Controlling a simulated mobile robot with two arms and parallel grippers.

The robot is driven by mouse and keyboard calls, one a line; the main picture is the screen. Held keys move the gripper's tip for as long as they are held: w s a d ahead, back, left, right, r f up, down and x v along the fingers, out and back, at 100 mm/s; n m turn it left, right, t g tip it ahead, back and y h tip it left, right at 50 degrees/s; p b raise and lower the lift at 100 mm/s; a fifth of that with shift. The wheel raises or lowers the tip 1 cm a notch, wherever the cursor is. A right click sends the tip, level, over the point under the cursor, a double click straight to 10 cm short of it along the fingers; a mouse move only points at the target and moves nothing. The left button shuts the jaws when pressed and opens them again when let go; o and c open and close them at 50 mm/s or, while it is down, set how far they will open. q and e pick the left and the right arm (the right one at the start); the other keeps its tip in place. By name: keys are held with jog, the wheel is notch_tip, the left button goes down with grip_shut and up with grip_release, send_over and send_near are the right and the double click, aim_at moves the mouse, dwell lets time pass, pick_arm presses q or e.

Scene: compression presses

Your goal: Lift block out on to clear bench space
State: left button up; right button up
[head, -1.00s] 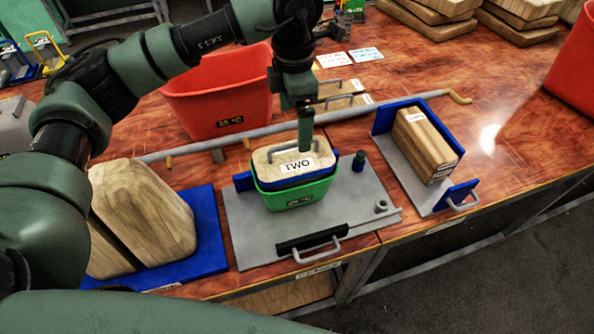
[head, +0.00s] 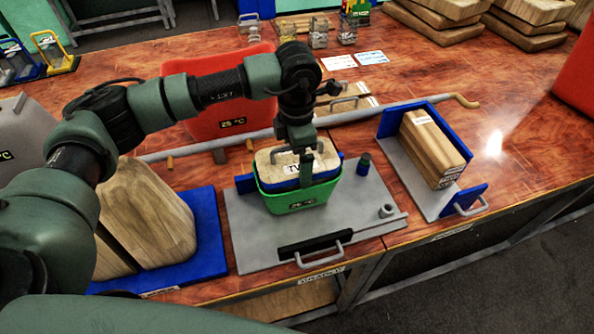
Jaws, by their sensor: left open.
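The block labelled TWO (head: 268,159) has a pale wooden top, a metal handle and a blue band. It sits inside a green tub (head: 298,202) on a grey metal plate (head: 245,225). My left gripper (head: 306,178) points down over the block's top, at its handle. It is open, and its finger covers part of the label and handle. I cannot tell whether it touches the handle. My right gripper is not in view.
Left of the plate, large wooden blocks stand on a blue base (head: 208,240). Right, a wooden block (head: 432,148) sits in a blue-walled fixture (head: 385,122). Bare bench (head: 500,125) shows at the right.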

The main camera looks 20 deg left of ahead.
pick_arm(q)
jog(key=shift+f, duration=0.45)
jog(key=c, duration=1.6)
jog(key=shift+w+r, duration=0.1)
jog(key=shift+c, duration=0.8)
jog(key=shift+r, duration=0.1)
